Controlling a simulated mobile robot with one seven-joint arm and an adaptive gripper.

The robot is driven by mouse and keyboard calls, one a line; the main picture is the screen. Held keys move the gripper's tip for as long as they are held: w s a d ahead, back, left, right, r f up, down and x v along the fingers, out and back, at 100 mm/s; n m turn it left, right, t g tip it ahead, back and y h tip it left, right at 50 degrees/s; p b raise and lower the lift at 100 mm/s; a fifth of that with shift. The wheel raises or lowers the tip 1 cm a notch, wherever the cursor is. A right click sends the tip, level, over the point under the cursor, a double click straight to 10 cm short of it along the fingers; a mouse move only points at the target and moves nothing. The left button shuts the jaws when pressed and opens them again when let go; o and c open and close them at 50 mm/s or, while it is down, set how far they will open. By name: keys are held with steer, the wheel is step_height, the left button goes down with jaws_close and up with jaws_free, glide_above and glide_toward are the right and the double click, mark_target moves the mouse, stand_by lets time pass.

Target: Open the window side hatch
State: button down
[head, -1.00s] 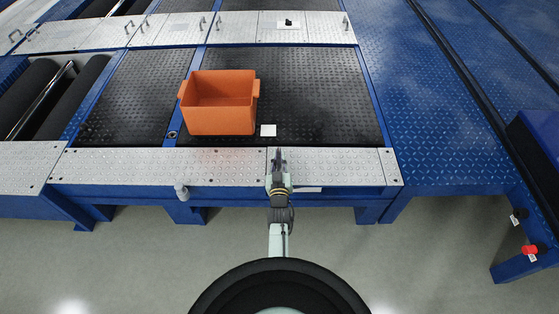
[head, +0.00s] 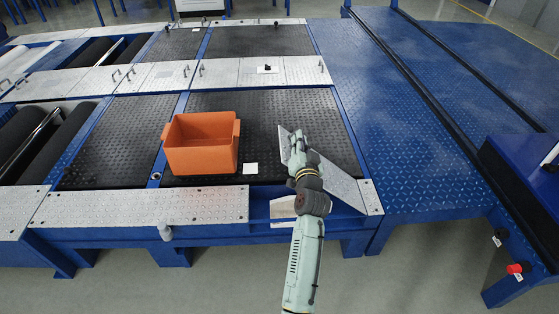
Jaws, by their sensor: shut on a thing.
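A silver tread-plate hatch (head: 341,186) at the front right of the blue frame is raised and tilted, its left end up and its right end low near the frame's corner. My gripper (head: 291,142) is shut on the hatch near its raised upper left end. The fingers and wrist cover part of the plate, so the exact grip is hidden. Under the raised plate an opening in the blue frame (head: 262,212) shows, with a pale flat piece (head: 283,208) in it.
Another silver panel (head: 150,207) lies flat along the front edge. Blue tread decking (head: 430,130) to the right is clear.

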steer(key=d+r+m, duration=0.3)
steer(key=d, duration=0.6)
steer(key=d+r+m, duration=0.3)
steer(key=d, duration=0.7)
steer(key=d+r+m, duration=0.3)
steer(key=d, duration=0.7)
steer(key=shift+r+b, duration=0.25)
steer(key=shift+b, duration=0.2)
steer(key=shift+w+d, duration=0.1)
steer(key=c, duration=1.7)
jaws_free()
steer(key=shift+o, duration=0.3)
steer(key=shift+f, duration=0.1)
steer(key=s, duration=1.2)
